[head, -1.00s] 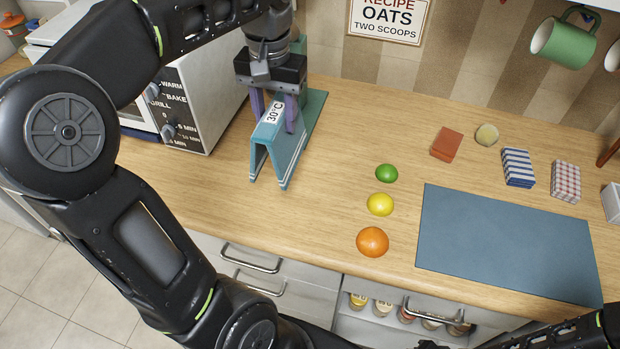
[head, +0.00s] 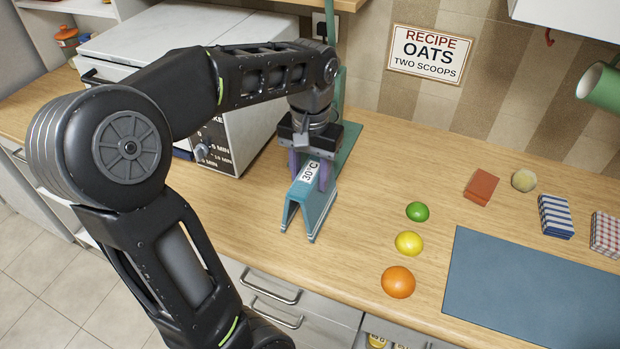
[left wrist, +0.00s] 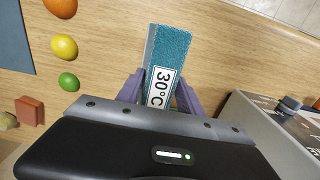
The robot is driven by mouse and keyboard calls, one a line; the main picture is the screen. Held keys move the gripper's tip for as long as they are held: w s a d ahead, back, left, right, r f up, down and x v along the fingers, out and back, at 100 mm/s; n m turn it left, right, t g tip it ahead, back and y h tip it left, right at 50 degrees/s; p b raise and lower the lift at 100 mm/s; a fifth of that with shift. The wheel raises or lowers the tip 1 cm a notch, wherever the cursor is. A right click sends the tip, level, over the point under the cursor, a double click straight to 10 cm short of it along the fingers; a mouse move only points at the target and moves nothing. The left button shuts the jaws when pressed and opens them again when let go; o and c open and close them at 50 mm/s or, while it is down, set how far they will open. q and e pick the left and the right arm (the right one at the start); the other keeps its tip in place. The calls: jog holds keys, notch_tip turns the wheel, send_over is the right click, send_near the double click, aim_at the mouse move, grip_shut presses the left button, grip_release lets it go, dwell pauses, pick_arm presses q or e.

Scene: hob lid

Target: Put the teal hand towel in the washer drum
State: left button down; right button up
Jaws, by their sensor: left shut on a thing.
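The teal hand towel (head: 319,211) is folded over like a tent and carries a white "30°C" label. My left gripper (head: 308,174) points down with its purple fingers shut on the towel's upper part. In the left wrist view the towel (left wrist: 171,48) sticks out between the fingers (left wrist: 160,92), with its label between them. The towel's lower edges hang at or just above the wooden counter; I cannot tell if they touch. No washer drum shows. My right gripper is out of view.
A white oven (head: 235,135) stands left of the towel. A teal stand (head: 345,140) is behind it. To the right are a lime (head: 417,211), a lemon (head: 409,243), an orange (head: 398,282) and a blue mat (head: 530,290). Drawers with handles (head: 272,288) are below the counter's front edge.

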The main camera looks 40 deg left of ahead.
pick_arm(q)
jog(key=shift+f, duration=0.9)
jog(key=shift+f, duration=0.15)
jog(key=c, duration=0.7)
grip_release()
jog(key=shift+c, duration=0.2)
